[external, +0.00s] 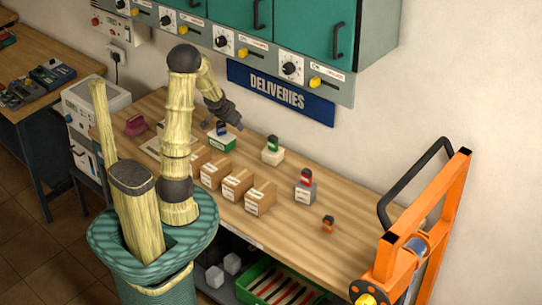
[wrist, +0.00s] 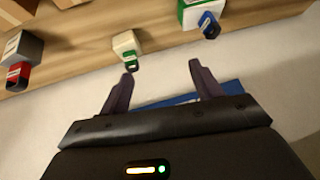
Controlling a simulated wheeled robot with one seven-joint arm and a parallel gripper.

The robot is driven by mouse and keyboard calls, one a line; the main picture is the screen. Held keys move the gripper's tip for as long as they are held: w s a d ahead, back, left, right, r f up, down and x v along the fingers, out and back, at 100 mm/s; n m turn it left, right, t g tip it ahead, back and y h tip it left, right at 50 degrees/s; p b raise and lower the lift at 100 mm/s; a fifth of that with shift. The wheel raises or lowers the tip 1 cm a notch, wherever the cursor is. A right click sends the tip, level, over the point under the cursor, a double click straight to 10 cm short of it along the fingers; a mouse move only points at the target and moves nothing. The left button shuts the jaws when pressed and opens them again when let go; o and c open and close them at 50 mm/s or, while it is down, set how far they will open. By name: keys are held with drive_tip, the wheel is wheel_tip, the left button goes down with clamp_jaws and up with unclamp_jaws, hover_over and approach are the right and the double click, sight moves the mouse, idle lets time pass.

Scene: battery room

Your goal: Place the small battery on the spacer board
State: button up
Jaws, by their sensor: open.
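My gripper (external: 230,122) hangs above the back of the workbench near the blue sign. It is open and empty, with both fingers (wrist: 162,69) spread in the wrist view. I cannot tell for sure which item is the small battery; a small orange piece with a dark top (external: 328,224) stands alone on the bench at the right. Larger battery-like pieces rest on blocks: a blue one (wrist: 208,24), a green one (wrist: 130,62) and a red one (wrist: 17,76). A pale flat sheet (external: 152,147) lies at the bench's left, partly behind my arm; I cannot tell whether it is the spacer board.
Several cardboard boxes (external: 237,184) line the bench's front edge. A green-and-white block (external: 219,143), a white block (external: 272,157) and a grey block (external: 304,195) stand behind them. An orange frame (external: 425,225) rises at the right. Cabinets (external: 270,28) overhang the back. Bare bench lies around the small orange piece.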

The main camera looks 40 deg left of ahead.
drive_tip(key=s+d+g+h, duration=0.2)
drive_tip(key=s+d+g, duration=0.1)
drive_tip(key=s+d, duration=0.9)
drive_tip(key=d, duration=0.3)
drive_tip(key=shift+s+d+m+g, duration=0.3)
drive_tip(key=shift+d+m+g, duration=0.1)
